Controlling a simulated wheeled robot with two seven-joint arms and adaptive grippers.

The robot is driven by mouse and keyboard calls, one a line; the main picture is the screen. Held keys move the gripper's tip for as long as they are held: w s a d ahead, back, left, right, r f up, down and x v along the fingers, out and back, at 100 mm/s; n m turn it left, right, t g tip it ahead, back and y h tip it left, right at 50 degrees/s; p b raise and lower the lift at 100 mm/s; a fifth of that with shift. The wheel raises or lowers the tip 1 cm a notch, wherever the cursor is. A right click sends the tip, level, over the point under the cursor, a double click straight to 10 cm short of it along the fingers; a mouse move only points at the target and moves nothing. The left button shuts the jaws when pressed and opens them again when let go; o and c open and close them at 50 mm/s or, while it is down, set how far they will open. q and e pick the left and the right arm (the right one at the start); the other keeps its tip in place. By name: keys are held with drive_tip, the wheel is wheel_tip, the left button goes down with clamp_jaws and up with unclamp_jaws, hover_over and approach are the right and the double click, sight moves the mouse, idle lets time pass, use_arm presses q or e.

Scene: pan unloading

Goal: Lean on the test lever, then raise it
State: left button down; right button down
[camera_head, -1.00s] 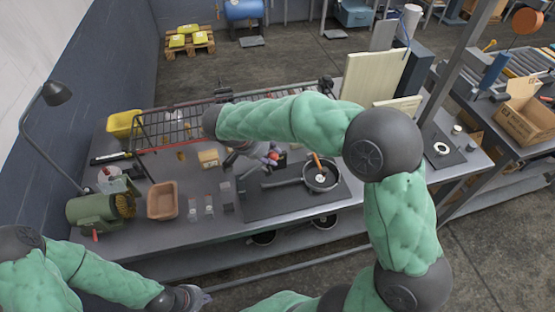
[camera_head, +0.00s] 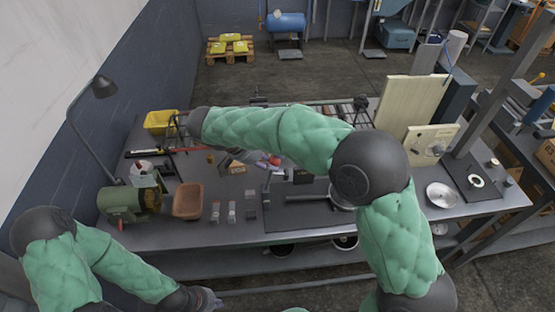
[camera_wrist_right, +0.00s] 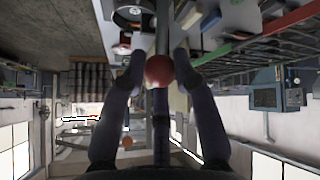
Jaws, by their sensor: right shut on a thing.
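The test lever's red ball knob (camera_head: 274,161) is at the middle of the bench in the head view, partly hidden by my right arm. In the right wrist view the red ball (camera_wrist_right: 158,70) sits between the two fingers of my right gripper (camera_wrist_right: 158,62), which is shut on it. A dark post (camera_head: 267,190) stands just below the knob in the head view; how they join is hard to see. My left gripper (camera_head: 207,300) is low at the bottom edge, away from the lever; its fingers are too small and cut off to read.
A pan (camera_head: 340,198) is mostly hidden behind my right arm. A brown bin (camera_head: 188,201), green grinder (camera_head: 128,204) and wire rack stand on the left of the bench. A silver dish (camera_head: 441,195) and a panel (camera_head: 432,145) are on the right.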

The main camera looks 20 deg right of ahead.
drive_tip(key=shift+s+a+f, duration=0.2)
drive_tip(key=shift+a+f, duration=0.15)
drive_tip(key=shift+f, duration=0.35)
drive_tip(key=c, duration=1)
unclamp_jaws()
drive_tip(key=shift+o, duration=0.2)
drive_tip(key=shift+w+a, duration=0.1)
drive_tip(key=shift+w, duration=0.1)
drive_tip(key=shift+r, duration=0.2)
drive_tip(key=shift+r, duration=0.2)
drive_tip(key=v, duration=1.1)
drive_tip(key=shift+a+r, duration=0.2)
drive_tip(key=shift+a, duration=0.05)
